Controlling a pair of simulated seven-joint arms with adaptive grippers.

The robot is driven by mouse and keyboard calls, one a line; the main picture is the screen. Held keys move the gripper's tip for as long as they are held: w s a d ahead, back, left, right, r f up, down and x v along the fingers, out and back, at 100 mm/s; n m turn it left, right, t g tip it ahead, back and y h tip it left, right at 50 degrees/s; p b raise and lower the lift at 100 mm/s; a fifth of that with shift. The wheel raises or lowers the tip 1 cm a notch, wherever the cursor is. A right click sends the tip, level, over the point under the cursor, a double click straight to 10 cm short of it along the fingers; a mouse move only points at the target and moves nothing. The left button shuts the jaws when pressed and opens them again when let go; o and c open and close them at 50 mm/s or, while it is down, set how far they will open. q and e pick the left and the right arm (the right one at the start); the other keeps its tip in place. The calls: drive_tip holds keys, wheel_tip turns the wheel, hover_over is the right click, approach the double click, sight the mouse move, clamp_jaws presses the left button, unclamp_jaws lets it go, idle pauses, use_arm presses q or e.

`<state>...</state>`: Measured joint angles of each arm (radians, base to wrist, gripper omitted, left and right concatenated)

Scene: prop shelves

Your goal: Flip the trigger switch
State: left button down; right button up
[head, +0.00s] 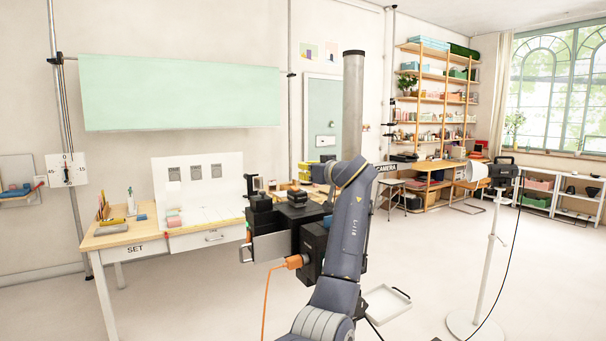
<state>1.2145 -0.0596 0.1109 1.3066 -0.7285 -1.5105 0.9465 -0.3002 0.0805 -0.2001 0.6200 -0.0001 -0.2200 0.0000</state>
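I cannot make out a trigger switch for certain in the head view. A white upright panel (225,172) with three dark square plates stands at the back of the wooden worktable (125,236). A wall plate with a dial and pointer (67,170) hangs left of the table. One of my arms rises from the bottom centre and bends left; I take it as the right arm. Its dark gripper (262,215) is in front of the table's right end, and whether its fingers are open is unclear. The other gripper is not in view.
Small blocks and a pink-topped stack (173,217) sit on the worktable. A lamp stand (488,250) with a cable stands at the right, and a white tray (384,302) is low behind my arm. Open floor lies in front of the table.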

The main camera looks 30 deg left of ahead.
use_arm(q)
hover_over(292, 188)
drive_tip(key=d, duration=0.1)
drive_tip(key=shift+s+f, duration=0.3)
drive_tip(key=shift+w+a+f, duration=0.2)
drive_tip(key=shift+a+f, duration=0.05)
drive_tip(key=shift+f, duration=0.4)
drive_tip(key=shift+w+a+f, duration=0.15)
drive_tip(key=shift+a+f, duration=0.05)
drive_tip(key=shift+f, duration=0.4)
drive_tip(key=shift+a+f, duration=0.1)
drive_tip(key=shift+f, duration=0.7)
